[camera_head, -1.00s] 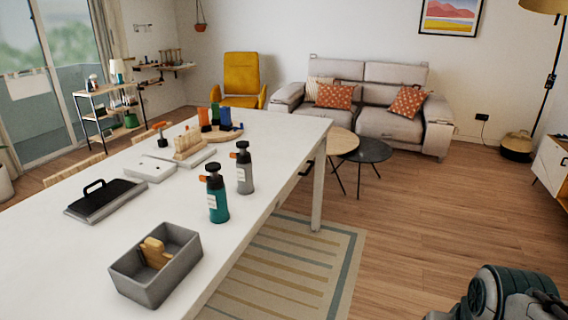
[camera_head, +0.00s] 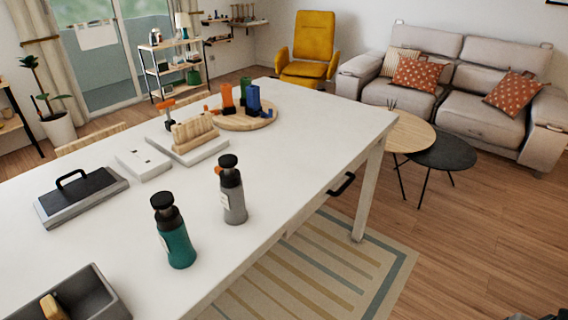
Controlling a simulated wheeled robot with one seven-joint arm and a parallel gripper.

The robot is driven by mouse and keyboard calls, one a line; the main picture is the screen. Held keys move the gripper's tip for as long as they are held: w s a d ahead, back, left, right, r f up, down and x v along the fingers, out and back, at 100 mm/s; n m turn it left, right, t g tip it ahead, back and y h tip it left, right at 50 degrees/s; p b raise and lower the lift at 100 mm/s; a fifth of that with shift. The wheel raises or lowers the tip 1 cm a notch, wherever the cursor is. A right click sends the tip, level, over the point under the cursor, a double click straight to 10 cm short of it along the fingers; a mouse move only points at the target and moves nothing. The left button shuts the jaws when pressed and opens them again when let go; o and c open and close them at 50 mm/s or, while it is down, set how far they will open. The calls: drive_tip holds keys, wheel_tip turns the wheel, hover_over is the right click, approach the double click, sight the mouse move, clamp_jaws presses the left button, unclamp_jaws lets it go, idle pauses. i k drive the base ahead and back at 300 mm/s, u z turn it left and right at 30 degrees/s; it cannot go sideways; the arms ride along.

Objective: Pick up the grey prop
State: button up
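No object here is marked as the grey prop, so I cannot tell which one it is. A grey bottle with a black cap and an orange nozzle (camera_head: 233,203) stands upright on the white table (camera_head: 290,140). A similar teal bottle (camera_head: 175,243) stands to its lower left. A grey open box (camera_head: 97,288) with a wooden piece (camera_head: 52,308) inside is cut off at the bottom left. A flat grey block with a black top and handle (camera_head: 80,198) lies at the left. My gripper is not in view.
Farther back on the table are a white slab holding a wooden rack (camera_head: 194,133), a small white box (camera_head: 143,165) and a round wooden board (camera_head: 240,121) with coloured pieces. The tabletop right of the bottles is clear. Two round side tables (camera_head: 445,151) stand beyond its right edge.

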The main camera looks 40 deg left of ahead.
sight(233, 200)
drive_tip(key=u, duration=0.6)
drive_tip(key=i, duration=0.95)
drive_tip(key=u, duration=0.95)
